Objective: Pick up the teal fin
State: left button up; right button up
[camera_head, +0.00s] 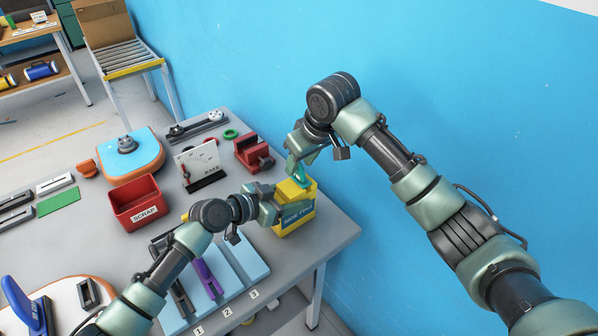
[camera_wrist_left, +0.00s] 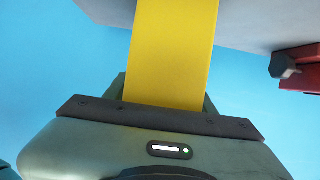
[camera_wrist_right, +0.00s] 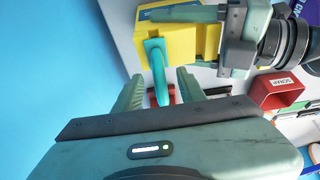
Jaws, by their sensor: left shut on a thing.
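The teal fin (camera_head: 300,175) sticks up out of the top of a yellow box (camera_head: 303,222) labelled for side fins, at the table's right corner. In the right wrist view the fin (camera_wrist_right: 158,72) reaches between the fingers of my right gripper (camera_wrist_right: 160,90). That gripper is open, with a gap on each side of the fin. My left gripper (camera_head: 275,208) is shut on the yellow box from its left side. The box (camera_wrist_left: 172,50) fills the space between its fingers in the left wrist view. The fin's lower part is hidden in the box.
A red vise (camera_head: 253,152) and a gauge stand (camera_head: 200,165) are behind and left of the box. A red scrap bin (camera_head: 138,203) is further left. A blue tray (camera_head: 245,258) with numbered places lies in front. The blue wall is close on the right.

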jog(key=shift+x, duration=0.95)
grip_shut()
jog(key=shift+r, duration=0.1)
notch_tip(320, 180, up, 10)
pick_arm(q)
jog(key=o, duration=1.5)
